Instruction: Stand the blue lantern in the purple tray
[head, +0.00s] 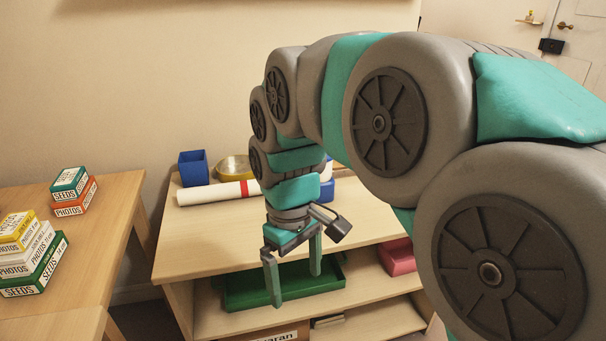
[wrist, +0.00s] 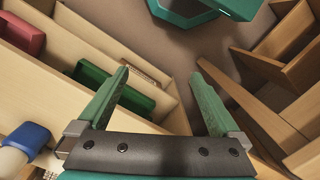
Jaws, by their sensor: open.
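I cannot make out a blue lantern or a purple tray for certain in either view. A blue piece (head: 327,190) shows on the cabinet top, partly hidden behind my arm; what it is I cannot tell. A blue part on a white rounded thing (wrist: 30,138) shows at the lower left of the wrist view. My gripper (head: 296,288) is open and empty, pointing down in front of the cabinet. Its fingers also stand wide apart in the wrist view (wrist: 160,70), with nothing between them.
The wooden cabinet (head: 215,240) carries a blue open box (head: 193,168), a brass bowl (head: 235,167) and a white roll (head: 215,193). Its shelf holds a green tray (head: 245,297) and a pink bin (head: 398,257). A desk (head: 95,215) with seed and photo boxes stands left.

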